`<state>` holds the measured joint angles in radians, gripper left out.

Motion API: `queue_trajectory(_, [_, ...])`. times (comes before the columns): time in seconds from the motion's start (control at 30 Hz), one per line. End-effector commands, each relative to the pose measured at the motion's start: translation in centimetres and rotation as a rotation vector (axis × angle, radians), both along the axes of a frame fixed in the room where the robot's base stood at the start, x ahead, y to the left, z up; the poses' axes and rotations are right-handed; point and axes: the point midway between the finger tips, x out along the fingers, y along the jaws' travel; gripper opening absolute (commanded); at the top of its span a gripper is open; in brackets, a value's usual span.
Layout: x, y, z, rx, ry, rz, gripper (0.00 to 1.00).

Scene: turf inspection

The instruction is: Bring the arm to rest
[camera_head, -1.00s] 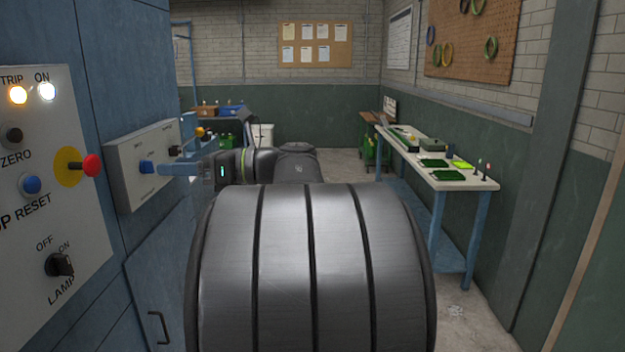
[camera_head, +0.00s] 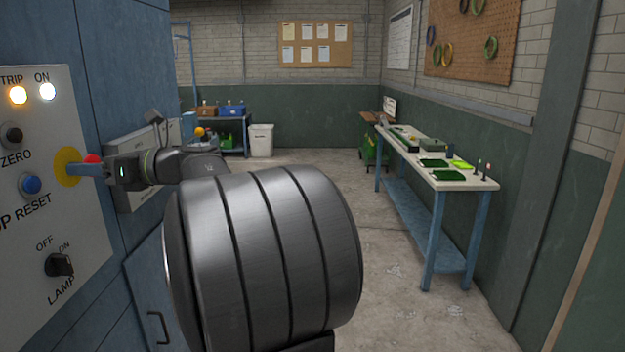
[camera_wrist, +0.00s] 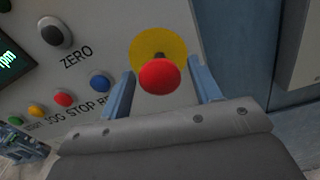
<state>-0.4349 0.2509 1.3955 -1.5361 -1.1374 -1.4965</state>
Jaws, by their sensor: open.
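My gripper (camera_head: 76,170) is at the left of the head view, level with the control panel's red mushroom button (camera_head: 92,158). In the wrist view its two blue fingers stand apart, and the gripper (camera_wrist: 162,72) has the red button (camera_wrist: 160,77) between them. The fingers do not visibly close on the button, and I cannot tell whether either touches it. The button sits on a yellow disc (camera_wrist: 180,47). My arm extends from the lower middle of the head view toward the panel.
The panel (camera_head: 100,235) carries a black ZERO knob (camera_head: 12,137), a blue reset button (camera_head: 30,185) and a LAMP switch (camera_head: 58,265). The TRIP lamp (camera_head: 18,95) and ON lamp (camera_head: 47,91) glow. A workbench (camera_head: 465,183) stands right, with clear floor (camera_head: 385,280) before it.

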Motion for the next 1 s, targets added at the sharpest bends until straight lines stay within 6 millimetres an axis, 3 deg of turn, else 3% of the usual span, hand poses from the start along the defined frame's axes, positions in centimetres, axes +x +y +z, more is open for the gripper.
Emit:
queue_trajectory(0.1, [-0.1, 2.2, 0.0, 0.000, 0.000, 0.003, 0.57])
queue_trajectory(0.13, [0.0, 1.9, 0.1, 0.001, -0.001, -0.001, 0.57])
queue_trajectory(0.5, [0.1, -5.4, 0.1, 0.001, -0.001, -0.005, 0.57])
queue_trajectory(1.0, [0.1, -13.9, 0.0, 0.000, 0.000, -0.004, 0.57])
